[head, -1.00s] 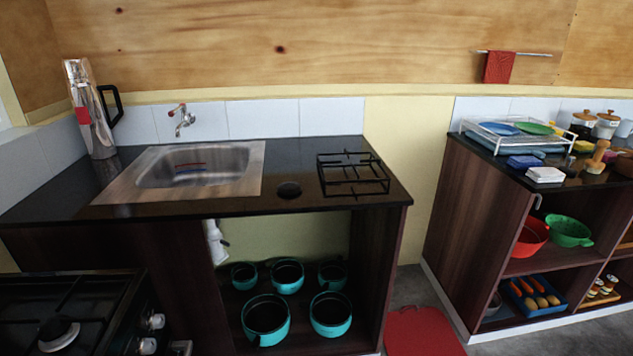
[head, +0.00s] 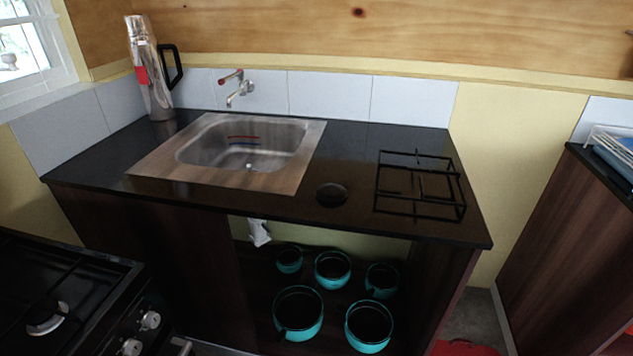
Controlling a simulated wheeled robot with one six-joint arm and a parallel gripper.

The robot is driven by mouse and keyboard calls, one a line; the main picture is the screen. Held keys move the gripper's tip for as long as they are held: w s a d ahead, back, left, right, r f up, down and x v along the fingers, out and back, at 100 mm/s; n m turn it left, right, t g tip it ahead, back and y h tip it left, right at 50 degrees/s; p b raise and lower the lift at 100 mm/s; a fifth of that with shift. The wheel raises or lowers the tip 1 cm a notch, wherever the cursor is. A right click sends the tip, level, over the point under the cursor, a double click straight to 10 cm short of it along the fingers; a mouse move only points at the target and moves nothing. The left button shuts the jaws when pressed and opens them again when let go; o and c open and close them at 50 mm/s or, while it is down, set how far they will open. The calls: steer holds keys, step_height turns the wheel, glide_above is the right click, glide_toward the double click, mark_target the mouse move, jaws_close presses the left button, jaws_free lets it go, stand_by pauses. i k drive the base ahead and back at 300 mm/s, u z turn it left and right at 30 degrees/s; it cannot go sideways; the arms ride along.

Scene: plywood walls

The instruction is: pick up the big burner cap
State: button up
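A dark round disc, which looks like the big burner cap (head: 331,194), lies flat on the black counter (head: 345,150). It sits between the sink and a black wire pan grate (head: 420,184), near the counter's front edge. It is apart from both. My gripper is not in view.
A steel sink (head: 246,148) with a wall tap (head: 238,88) fills the counter's middle left, and a steel flask (head: 150,75) stands at the back left corner. A stove (head: 60,295) stands at the front left. Several teal pots (head: 298,312) sit on the shelf below.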

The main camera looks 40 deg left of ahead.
mark_target(330, 193)
steer(key=u, duration=0.55)
steer(key=i, duration=0.65)
steer(key=u, duration=1.15)
steer(key=i, duration=0.3)
steer(key=u, duration=0.3)
